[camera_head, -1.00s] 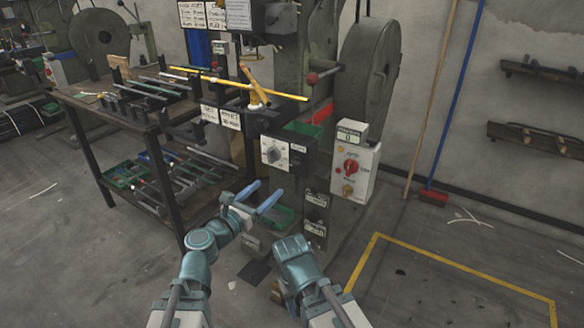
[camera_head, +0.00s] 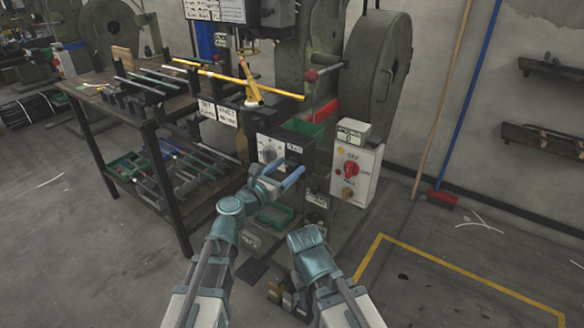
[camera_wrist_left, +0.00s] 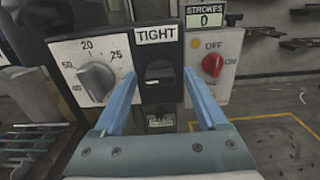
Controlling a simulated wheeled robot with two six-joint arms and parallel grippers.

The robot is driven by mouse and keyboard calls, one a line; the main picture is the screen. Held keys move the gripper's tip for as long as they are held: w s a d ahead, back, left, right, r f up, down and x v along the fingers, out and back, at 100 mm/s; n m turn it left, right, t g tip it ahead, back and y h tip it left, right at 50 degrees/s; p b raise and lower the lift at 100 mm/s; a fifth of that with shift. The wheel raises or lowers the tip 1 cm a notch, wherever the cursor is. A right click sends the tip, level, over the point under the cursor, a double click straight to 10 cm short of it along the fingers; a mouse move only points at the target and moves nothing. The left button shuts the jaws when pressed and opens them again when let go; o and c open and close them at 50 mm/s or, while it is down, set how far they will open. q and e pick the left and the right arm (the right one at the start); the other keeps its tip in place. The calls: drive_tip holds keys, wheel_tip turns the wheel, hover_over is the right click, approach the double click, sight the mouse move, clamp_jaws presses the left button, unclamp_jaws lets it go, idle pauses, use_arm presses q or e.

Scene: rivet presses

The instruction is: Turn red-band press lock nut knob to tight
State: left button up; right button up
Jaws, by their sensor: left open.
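The press's control box carries a white dial plate with a grey knob (camera_wrist_left: 97,80), marked 20 and 25, and a black plate to its right. The black plate has a "TIGHT" label (camera_wrist_left: 157,35) above a dark knob (camera_wrist_left: 158,72), whose exact setting I cannot tell. My left gripper (camera_head: 286,168) is open in front of this box. In the left wrist view its blue fingers (camera_wrist_left: 161,74) stand either side of the dark knob, apart from each other; contact is not clear. My right arm shows low in the head view, but its fingers do not.
A white switch box (camera_head: 356,172) with a red OFF/ON knob (camera_wrist_left: 213,65) and a strokes counter (camera_wrist_left: 205,18) sits just right. A green bin (camera_head: 275,214) is below. A workbench (camera_head: 150,120) with tools stands left. Floor at right is open.

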use_arm(q)
clamp_jaws()
idle(0.3)
drive_tip(key=m, duration=0.4)
drive_tip(key=shift+m, duration=0.3)
drive_tip(key=m, duration=0.4)
drive_tip(key=shift+m, duration=0.3)
drive_tip(key=m, duration=0.4)
drive_tip(key=shift+s+m, duration=0.1)
drive_tip(key=shift+m, duration=2.2)
